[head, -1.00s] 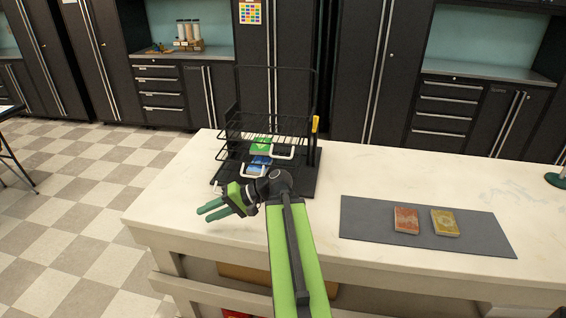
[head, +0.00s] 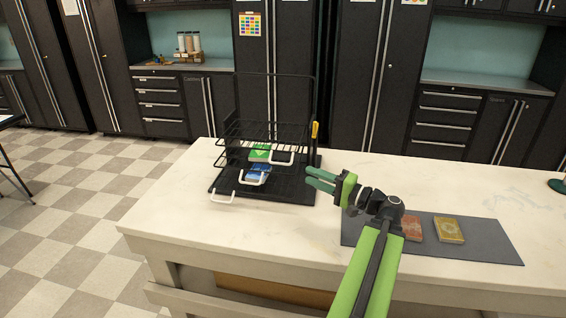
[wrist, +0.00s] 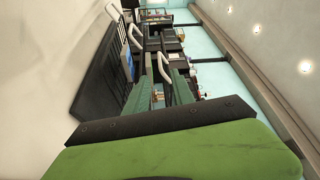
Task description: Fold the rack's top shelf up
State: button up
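The black wire rack (head: 304,190) stands on the left part of the white counter. Its top shelf (head: 262,132) lies roughly level, below the tall rear hoop. White handles show at the shelf fronts, and a yellow piece (head: 315,130) is on the right post. A green packet (head: 260,151) and a blue packet (head: 259,170) lie on lower shelves. My gripper (head: 309,177) is just right of the rack, pointing left, its fingers apart and empty. In the wrist view, the rack (wrist: 98,75) appears sideways beyond the two green fingers (wrist: 163,75).
A grey mat (head: 480,245) on the counter (head: 180,215) carries a red packet (head: 411,228) and a yellow packet (head: 448,229); my arm partly covers the mat. Dark cabinets stand behind.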

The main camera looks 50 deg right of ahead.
aim_at(281, 164)
jog(key=w, duration=0.4)
jog(key=w+a, duration=0.1)
jog(key=w, duration=0.3)
jog(key=w+a, duration=0.1)
jog(key=w, duration=0.3)
jog(key=shift+w+r+p, duration=0.15)
jog(key=shift+r+p, duration=0.15)
jog(key=shift+r, duration=0.05)
jog(key=shift+c, duration=0.2)
grip_shut()
dwell(0.4)
